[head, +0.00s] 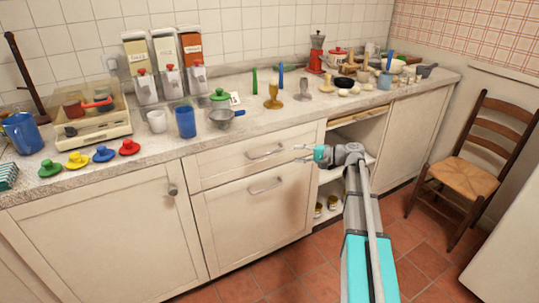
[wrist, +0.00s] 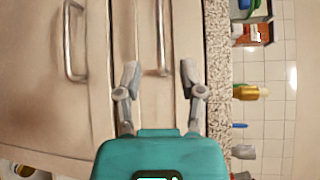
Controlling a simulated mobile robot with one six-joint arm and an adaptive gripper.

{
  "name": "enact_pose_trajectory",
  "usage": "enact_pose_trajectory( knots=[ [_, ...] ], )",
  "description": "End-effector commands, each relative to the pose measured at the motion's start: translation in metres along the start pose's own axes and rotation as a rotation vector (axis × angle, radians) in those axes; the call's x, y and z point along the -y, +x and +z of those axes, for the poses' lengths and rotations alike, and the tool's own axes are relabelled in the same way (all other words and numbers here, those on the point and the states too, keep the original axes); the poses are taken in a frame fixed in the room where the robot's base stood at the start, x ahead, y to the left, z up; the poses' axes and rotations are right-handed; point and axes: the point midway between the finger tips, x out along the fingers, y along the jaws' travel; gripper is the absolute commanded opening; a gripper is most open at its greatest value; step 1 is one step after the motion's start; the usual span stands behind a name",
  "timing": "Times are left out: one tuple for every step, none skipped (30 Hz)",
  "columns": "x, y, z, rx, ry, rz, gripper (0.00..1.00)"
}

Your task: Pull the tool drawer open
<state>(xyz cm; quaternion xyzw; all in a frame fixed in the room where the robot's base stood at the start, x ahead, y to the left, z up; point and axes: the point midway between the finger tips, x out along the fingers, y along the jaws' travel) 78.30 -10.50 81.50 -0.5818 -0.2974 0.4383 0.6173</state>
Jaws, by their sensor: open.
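Two cream drawer fronts sit one above the other under the counter, both shut; no label shows which is the tool drawer. The upper drawer (head: 225,165) has a metal bar handle (head: 265,154), and the lower drawer (head: 235,215) has a similar handle (head: 266,187). My gripper (head: 300,153) is open and empty, just right of the upper handle. In the wrist view, turned sideways, my gripper's fingertips (wrist: 160,75) lie either side of the upper handle's near end (wrist: 161,35). The lower handle (wrist: 68,40) lies outside the fingers. Contact cannot be told.
The crowded countertop (head: 190,143) runs above the drawers, with cups, lids and dispensers. A cupboard door (head: 110,235) is at left, and open shelves (head: 330,190) with jars are at right. A wooden chair (head: 465,165) stands at far right. The tiled floor ahead is clear.

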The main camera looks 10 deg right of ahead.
Motion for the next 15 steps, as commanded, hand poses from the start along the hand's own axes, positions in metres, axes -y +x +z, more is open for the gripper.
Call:
enact_pose_trajectory(
  knots=[
    [-0.001,0.007,0.000,0.001,0.000,0.000,0.51],
    [-0.001,0.011,0.000,0.001,0.000,0.000,0.51],
    [-0.001,0.018,0.000,0.002,0.000,0.000,0.51],
    [-0.001,0.022,0.000,0.002,0.000,0.001,0.51],
    [-0.001,0.027,0.000,0.002,0.000,0.001,0.51],
    [-0.001,0.033,0.000,0.001,0.000,0.000,0.51],
    [-0.001,0.037,-0.001,0.001,0.000,0.000,0.51],
    [-0.001,0.042,-0.001,0.002,0.000,0.001,0.51],
    [-0.001,0.048,0.000,0.002,0.000,0.001,0.51],
    [-0.001,0.053,-0.001,0.001,0.000,0.000,0.51],
    [-0.001,0.057,-0.001,0.000,0.000,0.000,0.51],
    [-0.001,0.063,-0.001,0.001,-0.001,0.001,0.51],
    [-0.001,0.068,-0.001,0.002,-0.001,0.001,0.51],
    [-0.001,0.072,-0.001,0.001,-0.001,0.001,0.51],
    [-0.001,0.078,-0.001,0.000,-0.001,0.000,0.51]
  ],
)
